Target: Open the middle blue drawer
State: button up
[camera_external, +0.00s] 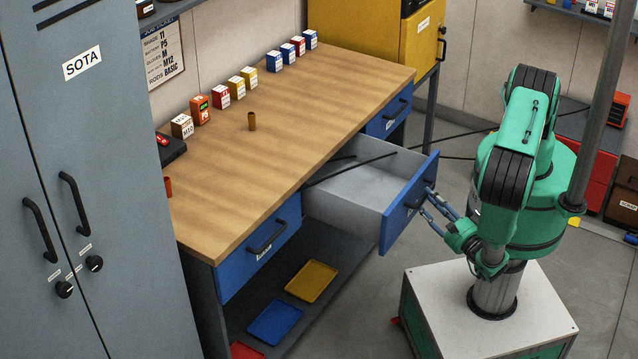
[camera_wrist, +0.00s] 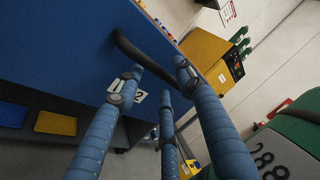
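The middle blue drawer (camera_external: 410,205) of the workbench is pulled well out, and its pale grey inside (camera_external: 350,190) shows and looks empty. Its blue front also fills the upper left of the wrist view (camera_wrist: 60,40). My gripper (camera_external: 428,200) is at the outer face of that front. In the wrist view, my gripper's blue fingers (camera_wrist: 160,85) stand apart around the dark curved handle (camera_wrist: 150,62). Whether they grip the handle or only straddle it is unclear.
Closed blue drawers lie on either side, near left (camera_external: 255,250) and far right (camera_external: 390,115). Small boxes and a brown cup (camera_external: 251,121) stand on the wooden bench top (camera_external: 300,110). Yellow (camera_external: 311,281) and blue (camera_external: 276,322) trays lie on the shelf below. A grey locker (camera_external: 90,180) stands left.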

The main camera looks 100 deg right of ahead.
jog(key=shift+w+d, duration=0.15)
jog(key=shift+d, duration=0.2)
grip_shut()
jog(key=shift+a, duration=0.1)
jog(key=shift+s+a+p, duration=0.35)
jog(key=shift+s+a, duration=1.2)
jog(key=shift+s, duration=0.1)
grip_release()
